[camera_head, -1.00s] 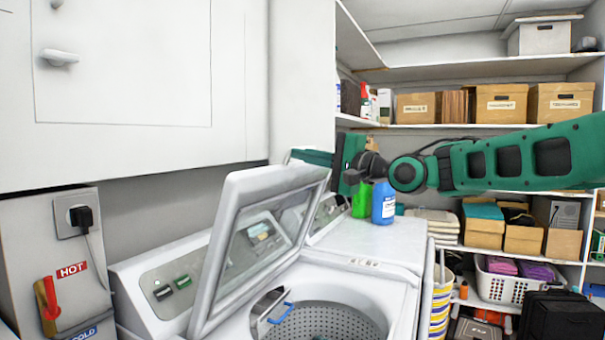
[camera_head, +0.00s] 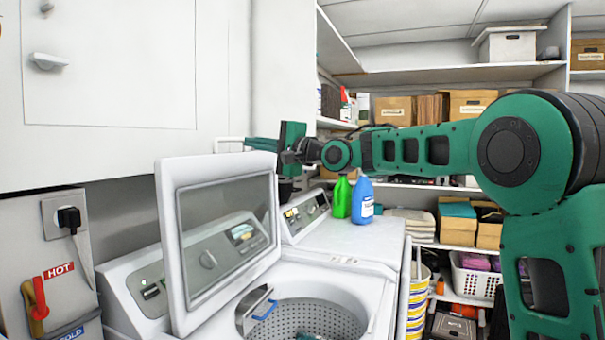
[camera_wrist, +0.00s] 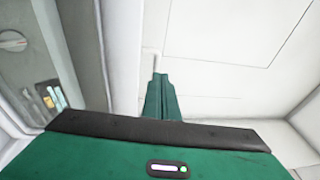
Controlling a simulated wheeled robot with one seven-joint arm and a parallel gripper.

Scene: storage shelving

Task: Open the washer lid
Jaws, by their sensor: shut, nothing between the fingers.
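The washer lid (camera_head: 225,225) is a light grey frame with a see-through window. It stands raised and steep above the washer (camera_head: 345,285), whose round drum opening is uncovered. The washer's control panel lies behind the lid. My gripper (camera_head: 250,143) is above and behind the lid's upper right corner, pointing left toward the wall. It is shut and empty, and looks apart from the lid, though depth is hard to judge. In the wrist view my shut green fingers (camera_wrist: 158,85) point at white wall panels, with a grey frame edge and a knob on the left.
A green bottle (camera_head: 342,198) and a blue bottle (camera_head: 362,201) stand on the neighbouring machine, to the right. A white wall cabinet (camera_head: 110,75) hangs above the washer. Shelves with boxes (camera_head: 470,104) are at the back right. A plug and a red-handled valve are at left.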

